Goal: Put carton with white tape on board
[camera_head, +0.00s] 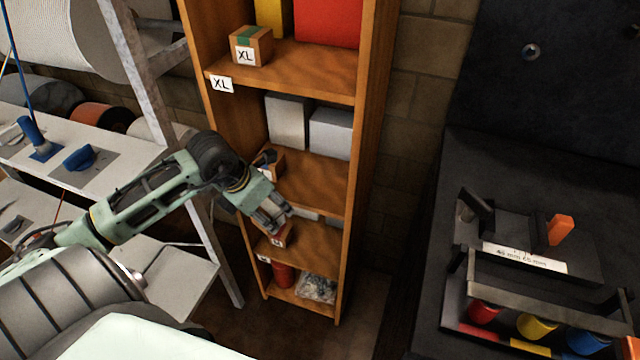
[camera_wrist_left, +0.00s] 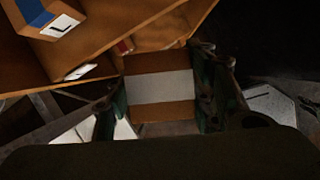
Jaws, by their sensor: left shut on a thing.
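A brown carton with a white tape band (camera_wrist_left: 160,88) sits between the two fingers of my left gripper (camera_wrist_left: 160,105) in the left wrist view. The gripper is shut on it. In the head view my left gripper (camera_head: 274,216) points down at the front of the wooden shelf unit, by its lower boards. A small brown carton with a white label (camera_head: 280,238) shows just below the fingers there and looks like the held one. Whether it touches the lower board (camera_head: 318,240) cannot be told. My right gripper is not in view.
A green-taped XL carton (camera_head: 251,47) stands on the upper board (camera_head: 310,72). A blue-taped carton marked L (camera_wrist_left: 60,27) is on a board above my gripper. Grey boxes (camera_head: 330,132) stand behind. A metal rack (camera_head: 165,100) is close on the left.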

